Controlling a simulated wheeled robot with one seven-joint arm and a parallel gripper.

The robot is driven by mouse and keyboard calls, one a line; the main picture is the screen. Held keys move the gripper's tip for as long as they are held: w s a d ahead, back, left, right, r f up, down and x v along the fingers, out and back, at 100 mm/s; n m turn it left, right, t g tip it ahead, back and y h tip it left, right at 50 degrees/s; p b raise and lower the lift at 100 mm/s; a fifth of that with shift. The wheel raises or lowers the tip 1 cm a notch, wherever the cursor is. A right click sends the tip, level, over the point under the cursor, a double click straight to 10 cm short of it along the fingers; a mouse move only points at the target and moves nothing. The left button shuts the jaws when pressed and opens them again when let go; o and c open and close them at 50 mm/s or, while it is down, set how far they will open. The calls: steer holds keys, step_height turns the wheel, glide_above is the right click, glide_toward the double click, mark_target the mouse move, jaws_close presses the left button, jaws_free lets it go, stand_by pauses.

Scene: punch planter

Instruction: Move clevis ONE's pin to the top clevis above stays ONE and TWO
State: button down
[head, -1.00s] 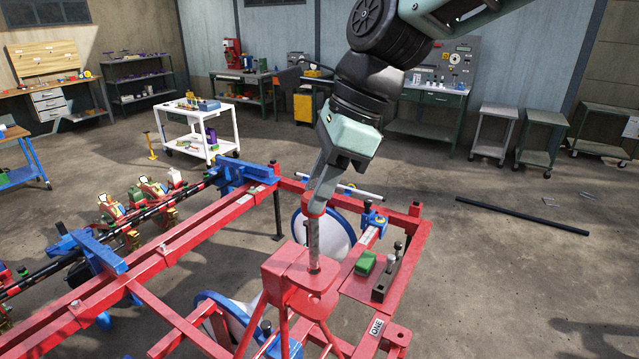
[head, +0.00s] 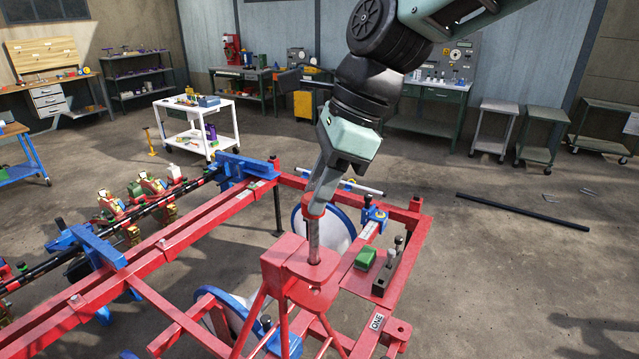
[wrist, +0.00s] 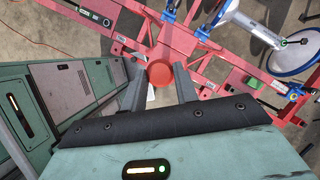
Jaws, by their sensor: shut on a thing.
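My gripper (head: 316,199) is shut on the red head of the pin (head: 314,238). The pin is upright, with its silver shaft below my fingers. Its lower end meets the upper plate of the red top clevis (head: 298,264), where the shaft appears to enter; the tip is hidden. Red stays run down from this clevis. In the wrist view the round red pin head (wrist: 160,73) sits between my two fingers (wrist: 159,92). Clevis ONE (head: 397,330), with its "ONE" label, is at the lower right of the red frame, with no pin visible in it.
A green block (head: 365,257) and a dark block with upright pegs (head: 387,268) stand on a red plate right of the top clevis. Blue-rimmed white discs (head: 337,231) lie behind and below it. Red rails (head: 170,245) extend left.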

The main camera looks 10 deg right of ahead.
step_height(320, 180, down, 9)
steer(key=b, duration=0.5)
stand_by(2.9)
steer(key=c, duration=1)
jaws_free()
steer(key=b+v, duration=0.3)
steer(key=v, duration=1.4)
steer(key=s+d+f+n+h, duration=0.1)
steer(key=s+f+n+h, duration=0.1)
steer(key=s+f+n, duration=0.7)
steer(key=s+d+f+n+h, duration=0.1)
steer(key=s+f+n, duration=0.7)
steer(key=f+n, duration=0.8)
steer(key=shift+s+d+f+n+h+b, duration=0.35)
steer(key=shift+s+f+h+b, duration=0.1)
steer(key=shift+f, duration=0.2)
